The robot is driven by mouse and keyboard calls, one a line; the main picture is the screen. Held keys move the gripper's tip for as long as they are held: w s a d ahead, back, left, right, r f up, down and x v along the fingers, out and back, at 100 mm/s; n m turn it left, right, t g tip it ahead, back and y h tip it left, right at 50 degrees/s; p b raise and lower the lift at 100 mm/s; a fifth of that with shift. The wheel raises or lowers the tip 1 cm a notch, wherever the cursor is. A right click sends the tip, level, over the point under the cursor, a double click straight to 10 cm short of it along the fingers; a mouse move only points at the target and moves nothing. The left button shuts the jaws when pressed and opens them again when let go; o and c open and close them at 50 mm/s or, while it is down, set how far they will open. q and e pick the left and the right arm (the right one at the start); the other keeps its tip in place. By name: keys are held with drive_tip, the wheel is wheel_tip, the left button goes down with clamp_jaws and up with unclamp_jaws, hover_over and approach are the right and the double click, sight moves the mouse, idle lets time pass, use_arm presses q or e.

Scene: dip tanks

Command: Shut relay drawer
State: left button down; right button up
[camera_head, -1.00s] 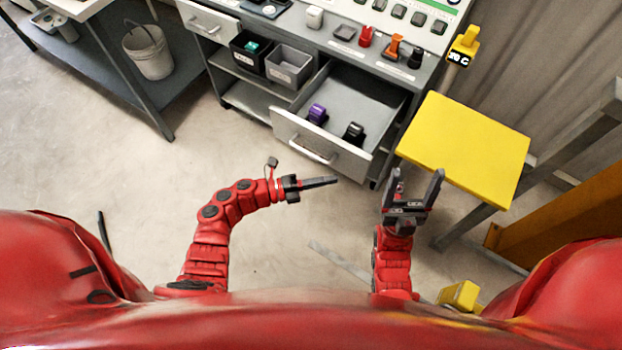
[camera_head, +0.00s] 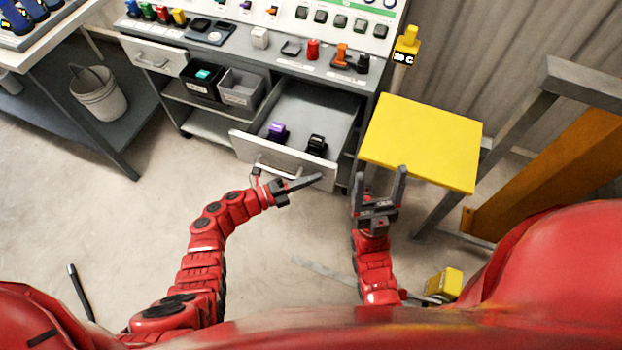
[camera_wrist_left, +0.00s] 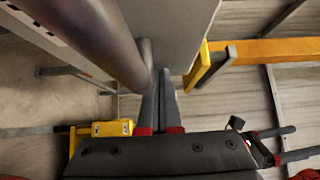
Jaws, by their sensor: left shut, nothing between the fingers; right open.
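The relay drawer (camera_head: 245,146) stands pulled out below the bench top. A purple relay (camera_head: 277,131) and a black relay (camera_head: 316,145) are inside it. My left gripper (camera_head: 318,178) is shut and empty, pointing right along the lower edge of the drawer front. In the left wrist view its closed fingers (camera_wrist_left: 163,95) lie close beside a thick grey bar (camera_wrist_left: 100,35), which looks like the drawer handle, and the pale drawer front (camera_wrist_left: 178,28). I cannot tell whether they touch. My right gripper (camera_head: 380,188) is open and empty, right of the drawer, near the yellow stool top.
A yellow square top (camera_head: 425,140) stands close right of the drawer. Two bins, black (camera_head: 200,88) and grey (camera_head: 240,92), sit on the shelf to its left. A closed drawer (camera_head: 152,56) is further left. A bucket (camera_head: 98,95) stands at left.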

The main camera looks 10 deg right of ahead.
use_arm(q)
drive_tip(key=w+d+b, duration=0.2)
drive_tip(key=w+b, duration=0.2)
drive_tip(key=w+d+f+b, duration=0.1)
drive_tip(key=w+d+b, duration=0.1)
drive_tip(key=w+b, duration=0.2)
drive_tip(key=w+d+b, duration=0.3)
drive_tip(key=w+b, duration=0.1)
drive_tip(key=shift+f+b, duration=0.15)
drive_tip(key=shift+b, duration=0.15)
drive_tip(key=w+d+b, duration=0.1)
drive_tip(key=w+b, duration=0.2)
drive_tip(key=b, duration=0.1)
drive_tip(key=w+d+b, duration=0.2)
drive_tip(key=w+b, duration=0.1)
drive_tip(key=b, duration=0.2)
drive_tip(key=w+d+b, duration=0.2)
drive_tip(key=w+b, duration=0.1)
drive_tip(key=b, duration=0.1)
drive_tip(key=shift+w+d+r, duration=0.15)
drive_tip(key=shift+w+r, duration=0.05)
drive_tip(key=shift+r, duration=0.2)
drive_tip(key=shift+w+d+r+b, duration=0.1)
drive_tip(key=shift+w+d+b, duration=0.1)
drive_tip(key=shift+w+b, duration=0.3)
drive_tip(key=shift+r, duration=0.3)
drive_tip(key=shift+r, duration=0.15)
